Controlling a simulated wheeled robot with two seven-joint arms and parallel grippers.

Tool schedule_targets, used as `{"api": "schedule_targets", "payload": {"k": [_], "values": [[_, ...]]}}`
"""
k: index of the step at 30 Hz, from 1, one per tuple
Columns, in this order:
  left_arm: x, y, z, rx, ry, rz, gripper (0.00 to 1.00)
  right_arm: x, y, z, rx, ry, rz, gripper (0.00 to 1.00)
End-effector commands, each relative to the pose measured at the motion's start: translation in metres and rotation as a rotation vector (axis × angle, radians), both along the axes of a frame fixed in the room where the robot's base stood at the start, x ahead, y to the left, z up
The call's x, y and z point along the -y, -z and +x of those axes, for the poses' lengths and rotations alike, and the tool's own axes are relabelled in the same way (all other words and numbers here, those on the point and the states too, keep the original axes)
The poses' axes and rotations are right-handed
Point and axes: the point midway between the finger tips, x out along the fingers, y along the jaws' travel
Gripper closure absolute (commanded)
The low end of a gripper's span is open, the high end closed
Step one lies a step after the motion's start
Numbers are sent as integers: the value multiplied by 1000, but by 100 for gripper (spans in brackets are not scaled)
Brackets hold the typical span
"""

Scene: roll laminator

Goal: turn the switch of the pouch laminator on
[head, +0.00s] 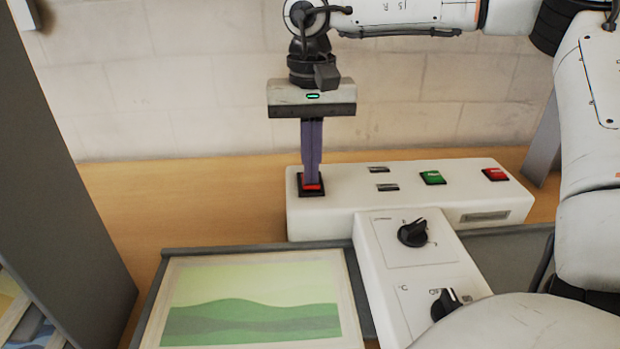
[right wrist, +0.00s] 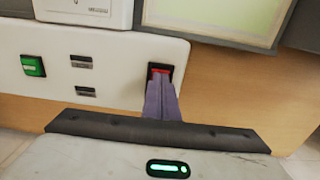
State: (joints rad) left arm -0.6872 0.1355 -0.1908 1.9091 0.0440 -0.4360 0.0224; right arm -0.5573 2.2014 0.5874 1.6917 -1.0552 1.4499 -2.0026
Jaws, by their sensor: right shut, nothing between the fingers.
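The pouch laminator (head: 335,220) is a white unit on a wooden table. A red rocker switch in a black frame (head: 302,191) sits at the left end of its top; it also shows in the right wrist view (right wrist: 152,78). My right gripper (head: 312,182) is shut and empty, pointing straight down. Its purple fingertips are at the red switch and hide part of it; they seem to touch it. In the right wrist view the fingertips (right wrist: 160,76) also lie over the switch. I cannot tell whether the rocker is pressed. My left gripper is not in view.
A green switch (head: 432,178) and another red switch (head: 495,174) are further right on the unit. Two black knobs (head: 412,233) (head: 444,303) are on the front panel. A framed green picture (head: 250,335) lies at the front left. A grey panel (head: 60,170) stands at the left.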

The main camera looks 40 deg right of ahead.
Motion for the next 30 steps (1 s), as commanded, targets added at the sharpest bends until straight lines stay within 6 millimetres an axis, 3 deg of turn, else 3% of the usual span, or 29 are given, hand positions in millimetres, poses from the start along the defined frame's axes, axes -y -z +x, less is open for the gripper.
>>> {"api": "schedule_targets", "payload": {"k": [14,30], "values": [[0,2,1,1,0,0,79,0,4,0,-1,0,-1,100],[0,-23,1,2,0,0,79,0,-35,0,2,0,-1,100]]}}
